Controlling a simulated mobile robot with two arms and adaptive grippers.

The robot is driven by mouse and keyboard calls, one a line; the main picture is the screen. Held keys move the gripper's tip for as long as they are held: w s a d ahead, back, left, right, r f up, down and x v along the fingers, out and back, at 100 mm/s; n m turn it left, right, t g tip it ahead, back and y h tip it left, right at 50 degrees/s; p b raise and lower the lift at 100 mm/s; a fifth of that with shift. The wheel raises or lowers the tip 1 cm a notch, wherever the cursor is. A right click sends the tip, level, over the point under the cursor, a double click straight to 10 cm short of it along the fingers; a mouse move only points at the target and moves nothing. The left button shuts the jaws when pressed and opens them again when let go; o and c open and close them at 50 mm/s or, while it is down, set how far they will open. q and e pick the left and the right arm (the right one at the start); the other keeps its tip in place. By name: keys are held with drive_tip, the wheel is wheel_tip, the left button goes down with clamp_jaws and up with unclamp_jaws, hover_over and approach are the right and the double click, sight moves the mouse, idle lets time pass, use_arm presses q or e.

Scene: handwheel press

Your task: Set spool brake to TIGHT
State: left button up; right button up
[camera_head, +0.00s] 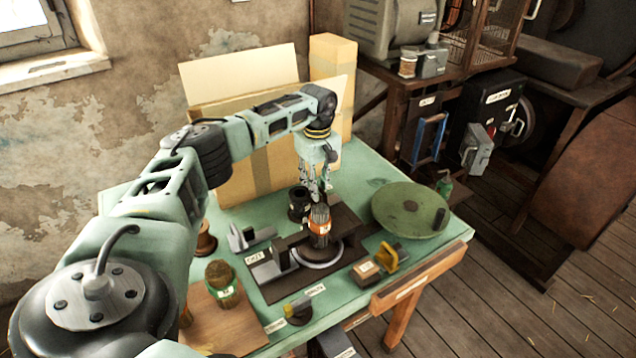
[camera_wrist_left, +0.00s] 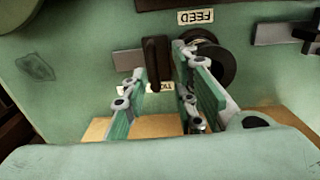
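My left gripper (camera_head: 318,188) is over the back of the green table, pointing down behind the black-and-orange post of the press. In the left wrist view its two green-padded fingers (camera_wrist_left: 162,80) are apart. A dark upright lever (camera_wrist_left: 155,58) shows in the gap between them; I cannot tell whether they touch it. A grey strip (camera_wrist_left: 128,62) runs beside the lever. A small white label (camera_wrist_left: 160,88) by its foot is partly covered and hard to read. Which control is the spool brake is not clearly shown. My right gripper is out of view.
A black hollow cylinder (camera_wrist_left: 216,66) stands close to the right finger, below an upside-down FEED label (camera_wrist_left: 196,16). The press base (camera_head: 275,290), a round green disc (camera_head: 405,210) and a labelled lever (camera_head: 298,309) are on the table. Tan boards (camera_head: 240,75) stand behind.

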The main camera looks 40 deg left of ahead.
use_arm(q)
drive_tip(key=shift+w+d, duration=0.1)
drive_tip(key=shift+w, duration=0.1)
drive_tip(key=shift+d+r, duration=0.1)
drive_tip(key=shift+r, duration=0.15)
wheel_tip(320, 180, up, 11)
drive_tip(key=shift+a+r, duration=0.2)
use_arm(e)
drive_tip(key=shift+s+d+f, duration=0.1)
drive_tip(key=shift+s, duration=0.65)
